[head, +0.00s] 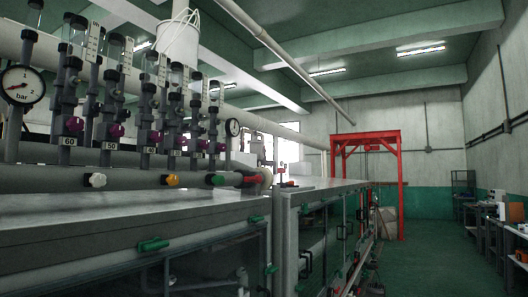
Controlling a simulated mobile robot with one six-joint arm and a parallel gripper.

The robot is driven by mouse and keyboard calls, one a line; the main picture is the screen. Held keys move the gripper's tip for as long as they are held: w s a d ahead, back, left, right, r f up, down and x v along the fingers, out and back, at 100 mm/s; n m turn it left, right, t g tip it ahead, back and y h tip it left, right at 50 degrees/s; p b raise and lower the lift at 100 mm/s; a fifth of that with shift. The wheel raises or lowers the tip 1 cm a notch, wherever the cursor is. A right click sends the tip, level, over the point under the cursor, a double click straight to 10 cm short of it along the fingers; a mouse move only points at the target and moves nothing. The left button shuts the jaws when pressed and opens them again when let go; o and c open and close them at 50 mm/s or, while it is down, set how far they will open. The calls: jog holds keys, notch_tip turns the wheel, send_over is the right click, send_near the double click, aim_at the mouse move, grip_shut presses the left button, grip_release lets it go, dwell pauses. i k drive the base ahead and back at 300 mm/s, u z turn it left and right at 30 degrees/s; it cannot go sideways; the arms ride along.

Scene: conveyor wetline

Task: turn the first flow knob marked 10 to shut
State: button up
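A row of flowmeter columns stands along the pipe at the left of the head view, with a knob low on each. The nearer label plates read 60 (67,141), 50 (109,146) and 40 (149,150), falling toward the right. Knobs beside them are purple, such as the one by 60 (73,125). The farther plates are too small to read, so I cannot make out a 10. The small dark knob at the far right end of the row (220,147) fits the falling order. Its setting cannot be told. My gripper is not in view.
White (96,180), orange (172,180) and green (217,180) knobs sit on the lower pipe. A metal-topped cabinet (140,215) with green handles stands before the row. A red frame (401,190) stands farther back. The green floor aisle (430,265) is open, with benches at right.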

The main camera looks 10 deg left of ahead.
aim_at(222, 147)
jog(key=u, duration=0.1)
jog(key=i, duration=0.9)
jog(key=u, duration=0.55)
